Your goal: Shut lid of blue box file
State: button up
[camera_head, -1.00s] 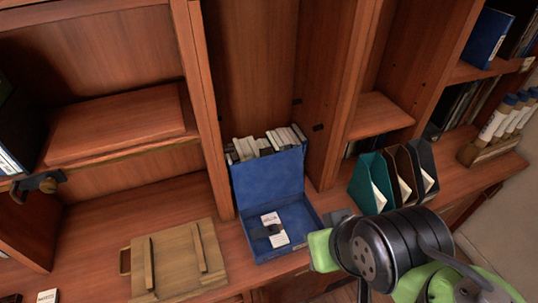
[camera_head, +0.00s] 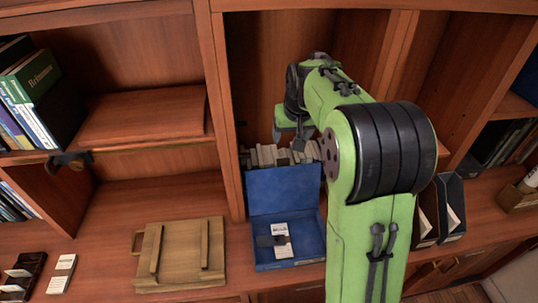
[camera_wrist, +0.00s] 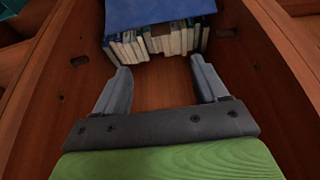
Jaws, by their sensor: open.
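The blue box file (camera_head: 308,247) stands open on the shelf counter, with a white label and a dark clip inside. Its lid (camera_head: 283,188) stands raised at the back, and shows as a blue panel at the top of the wrist view (camera_wrist: 155,12). My gripper (camera_head: 290,138) is above and behind the lid, over the row of books. In the wrist view my gripper (camera_wrist: 160,72) is open, with nothing between its fingers. The arm hides what lies right of the box. Touch between the gripper and lid is not visible.
A row of pale books (camera_head: 275,155) stands behind the lid, between tall wooden side panels. A wooden board with slats (camera_head: 180,255) lies left of the box. Dark magazine files (camera_head: 451,205) stand right of my arm. Some counter is clear left of the board.

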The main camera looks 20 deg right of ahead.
aim_at(283, 159)
jog(key=x, duration=1.6)
jog(key=shift+w+f, duration=0.25)
jog(key=shift+w, duration=0.05)
grip_shut()
